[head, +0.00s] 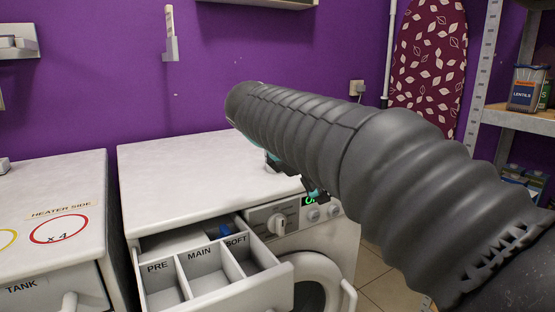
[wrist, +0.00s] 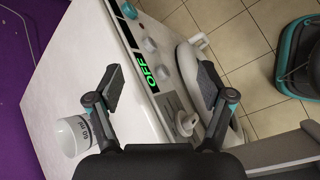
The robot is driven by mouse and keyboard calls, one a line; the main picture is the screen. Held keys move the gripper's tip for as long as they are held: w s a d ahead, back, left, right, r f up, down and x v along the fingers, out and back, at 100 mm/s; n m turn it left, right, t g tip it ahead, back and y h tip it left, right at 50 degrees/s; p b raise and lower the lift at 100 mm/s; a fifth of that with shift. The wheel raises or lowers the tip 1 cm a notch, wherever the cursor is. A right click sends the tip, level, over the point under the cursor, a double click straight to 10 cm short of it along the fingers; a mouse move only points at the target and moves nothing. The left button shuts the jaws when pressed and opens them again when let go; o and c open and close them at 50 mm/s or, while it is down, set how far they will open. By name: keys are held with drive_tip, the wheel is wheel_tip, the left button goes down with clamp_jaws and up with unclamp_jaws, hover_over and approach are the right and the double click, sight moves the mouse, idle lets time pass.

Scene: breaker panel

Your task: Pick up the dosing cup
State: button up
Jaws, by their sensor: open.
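The dosing cup (wrist: 74,137) is small and white with dark lettering on its side. In the wrist view it is at the lower left, over the white washing machine top (wrist: 75,80), just outside my left finger and not between the fingers. I cannot tell if finger and cup touch. I cannot make out the cup in the head view, where my dark arm covers part of the machine top. My gripper (wrist: 162,84) is open and empty, its two fingers wide apart over the front edge of the machine. In the head view my arm hides most of it.
The detergent drawer (head: 215,298) is pulled out, with compartments marked PRE, MAIN and SOFT. The control panel has a dial (head: 277,223) and a green display (wrist: 153,77). A white cabinet (head: 60,190) stands left. A shelf (head: 525,120) is at right.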

drive_tip(key=w+a+r+n, duration=0.1)
drive_tip(key=a, duration=0.2)
drive_tip(key=w+a+r+n+h, duration=0.1)
drive_tip(key=w+a, duration=0.1)
drive_tip(key=a, duration=0.1)
drive_tip(key=w+a+r+n+t+h, duration=0.1)
drive_tip(key=w+a+n, duration=0.1)
drive_tip(key=a, duration=0.1)
drive_tip(key=shift+w+a+r, duration=0.15)
drive_tip(key=shift+a+r, duration=0.15)
drive_tip(key=shift+a, duration=0.1)
drive_tip(key=a+n, duration=0.1)
drive_tip(key=a, duration=0.1)
drive_tip(key=w+a+n+h, duration=0.1)
drive_tip(key=a, duration=0.2)
drive_tip(key=a+r+t+h, duration=0.1)
drive_tip(key=a, duration=0.2)
drive_tip(key=shift+w+n, duration=0.3)
drive_tip(key=shift+n, duration=0.1)
drive_tip(key=b+x, duration=0.2)
drive_tip(key=x, duration=1.1)
drive_tip(key=shift+w+d+f, duration=0.1)
drive_tip(key=shift+w, duration=0.25)
drive_tip(key=shift+c, duration=0.2)
drive_tip(key=c, duration=1.3)
